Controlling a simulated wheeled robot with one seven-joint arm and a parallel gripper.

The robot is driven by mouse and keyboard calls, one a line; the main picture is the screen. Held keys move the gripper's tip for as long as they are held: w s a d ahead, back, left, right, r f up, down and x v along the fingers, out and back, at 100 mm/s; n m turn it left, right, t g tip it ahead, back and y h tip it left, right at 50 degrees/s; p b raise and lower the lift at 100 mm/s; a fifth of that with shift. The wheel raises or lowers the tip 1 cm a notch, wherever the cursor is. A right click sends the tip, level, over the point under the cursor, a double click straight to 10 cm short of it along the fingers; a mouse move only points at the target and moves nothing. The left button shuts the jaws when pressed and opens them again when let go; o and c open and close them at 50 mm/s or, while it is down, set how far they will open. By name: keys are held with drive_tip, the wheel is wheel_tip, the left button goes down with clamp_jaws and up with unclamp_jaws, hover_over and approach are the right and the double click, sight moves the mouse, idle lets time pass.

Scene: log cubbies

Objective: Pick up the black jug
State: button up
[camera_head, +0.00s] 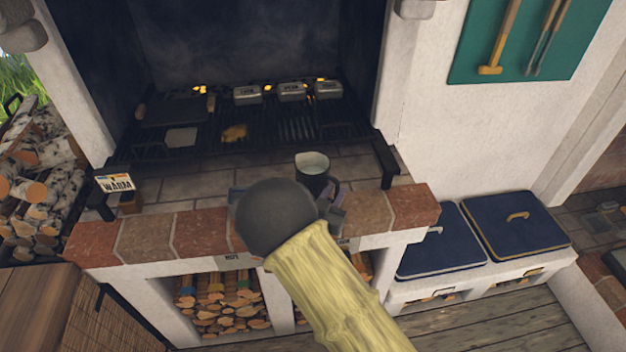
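The black jug (313,182) stands upright on the brick ledge in front of the grill, right of the picture's middle. Its pale inside shows at the open top, and its handle is on its lower right side. My arm reaches in from the bottom, and its dark round joint covers most of my gripper (336,214). Grey parts of the gripper show on both sides of that joint, just in front of the jug. The fingertips are hidden, so I cannot tell whether they touch the jug.
The grill grate (210,134) behind holds several metal boxes (291,92) and some food (234,133). A "WARM" sign (115,183) stands at the ledge's left, and a dark bracket (384,162) at its right. Two blue-lidded bins (515,224) are at right.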

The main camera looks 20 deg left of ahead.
drive_tip(key=w+p, duration=0.1)
drive_tip(key=w, duration=0.3)
drive_tip(key=shift+w+d+r, duration=0.1)
drive_tip(key=shift+w, duration=0.05)
clamp_jaws()
drive_tip(key=shift+r, duration=0.1)
idle(1.4)
